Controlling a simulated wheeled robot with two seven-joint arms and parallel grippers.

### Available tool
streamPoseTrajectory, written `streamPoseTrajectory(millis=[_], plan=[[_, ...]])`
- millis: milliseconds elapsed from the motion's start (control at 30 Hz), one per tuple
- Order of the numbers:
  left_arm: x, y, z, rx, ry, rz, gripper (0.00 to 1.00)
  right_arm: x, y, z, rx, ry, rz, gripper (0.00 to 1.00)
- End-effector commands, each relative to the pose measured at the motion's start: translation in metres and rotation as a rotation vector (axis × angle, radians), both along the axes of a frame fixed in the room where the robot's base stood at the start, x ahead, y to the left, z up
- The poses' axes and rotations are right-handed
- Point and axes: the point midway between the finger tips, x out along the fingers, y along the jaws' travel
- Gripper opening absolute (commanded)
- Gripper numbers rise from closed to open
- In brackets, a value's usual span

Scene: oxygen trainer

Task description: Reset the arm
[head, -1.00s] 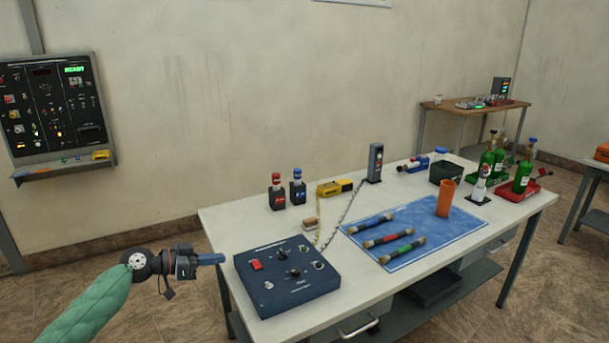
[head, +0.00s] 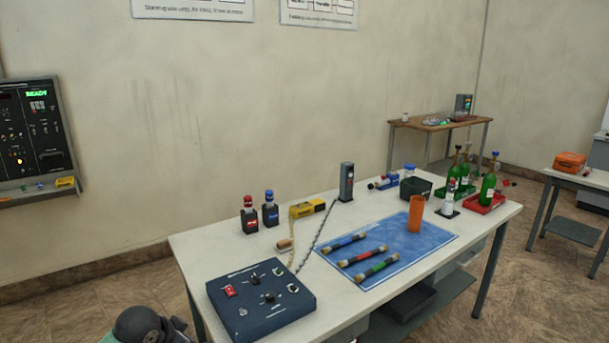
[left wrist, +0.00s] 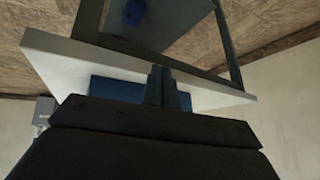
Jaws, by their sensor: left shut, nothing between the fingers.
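My left arm shows only as a dark wrist joint at the bottom left of the head view, low beside the table's near left corner; its fingers are hidden there. In the left wrist view my left gripper (left wrist: 162,88) is shut and empty, its two dark fingers close together. Behind them are the white table top (left wrist: 70,50) and a blue box side, seen tilted. My right arm and gripper are in neither view.
The white table (head: 210,255) carries a dark blue control box (head: 261,299), a blue mat (head: 436,237) with several tubes, an orange cup (head: 416,214) and green bottles (head: 488,188). A wall panel (head: 36,135) hangs at left. Floor left of the table is clear.

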Motion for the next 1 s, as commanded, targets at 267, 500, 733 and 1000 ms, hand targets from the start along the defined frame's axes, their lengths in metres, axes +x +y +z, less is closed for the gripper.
streamPoseTrajectory(millis=[267,500,733,1000], plan=[[-0.088,-0.043,-0.047,0.072,0.037,0.183,0.0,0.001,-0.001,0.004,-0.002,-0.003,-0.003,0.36],[-0.163,-0.08,-0.079,0.048,0.097,0.266,0.0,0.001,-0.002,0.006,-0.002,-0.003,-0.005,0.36],[-0.238,-0.121,-0.112,-0.047,0.222,0.302,0.0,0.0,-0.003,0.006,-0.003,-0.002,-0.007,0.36],[-0.318,-0.154,-0.153,-0.119,0.392,0.341,0.0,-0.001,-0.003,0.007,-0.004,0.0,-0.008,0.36]])
